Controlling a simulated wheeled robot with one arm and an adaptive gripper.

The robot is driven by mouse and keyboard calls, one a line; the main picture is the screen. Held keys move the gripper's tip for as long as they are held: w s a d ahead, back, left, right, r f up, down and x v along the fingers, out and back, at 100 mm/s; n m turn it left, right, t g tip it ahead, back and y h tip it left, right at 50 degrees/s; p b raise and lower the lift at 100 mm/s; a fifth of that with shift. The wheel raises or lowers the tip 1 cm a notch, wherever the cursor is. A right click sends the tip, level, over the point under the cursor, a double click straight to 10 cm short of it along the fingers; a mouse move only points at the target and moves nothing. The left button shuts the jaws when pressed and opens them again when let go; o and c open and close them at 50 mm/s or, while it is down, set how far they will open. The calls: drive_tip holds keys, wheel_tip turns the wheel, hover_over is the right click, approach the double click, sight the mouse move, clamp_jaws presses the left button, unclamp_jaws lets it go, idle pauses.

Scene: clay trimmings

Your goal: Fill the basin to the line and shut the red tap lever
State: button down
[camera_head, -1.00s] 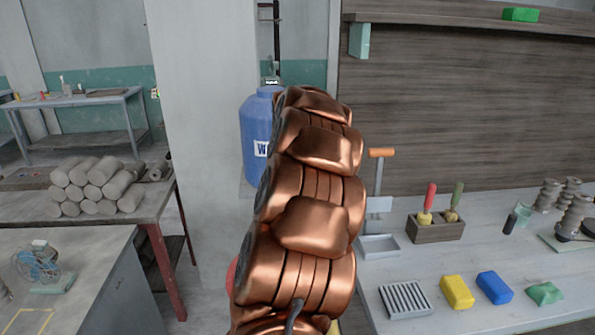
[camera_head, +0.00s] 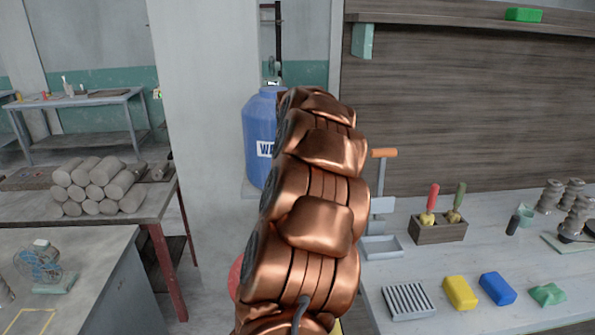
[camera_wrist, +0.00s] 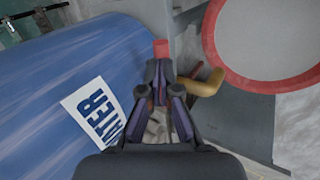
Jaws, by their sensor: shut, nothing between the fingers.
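A blue water barrel (camera_head: 259,130) stands behind my arm in the head view, and its side with a white WATER label (camera_wrist: 100,112) fills the left of the wrist view. A red lever (camera_wrist: 161,48) shows just past my gripper (camera_wrist: 160,88), whose fingers are shut and empty. I cannot tell whether they touch the lever. A brass-coloured tap spout (camera_wrist: 207,82) is right of the fingers. A round, red-rimmed pale vessel, perhaps the basin (camera_wrist: 228,76), lies at upper right. No fill line or water level can be made out. My arm hides the gripper in the head view.
The right bench (camera_head: 410,272) holds a wooden tool holder (camera_head: 438,232), a ridged grey tray (camera_head: 408,301), a yellow block (camera_head: 460,293) and a blue block (camera_head: 497,288). Clay logs (camera_head: 100,186) are stacked on the left table. A small fan (camera_head: 40,262) stands on the nearer left surface.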

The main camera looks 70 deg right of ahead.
drive_tip(key=shift+w+a+b, duration=0.4)
drive_tip(key=shift+a+b, duration=0.05)
drive_tip(key=shift+a, duration=0.25)
drive_tip(key=b+v, duration=0.2)
drive_tip(key=v, duration=1.2)
drive_tip(key=shift+s+d+b, duration=0.15)
drive_tip(key=shift+s+b, duration=0.15)
drive_tip(key=shift+s, duration=0.05)
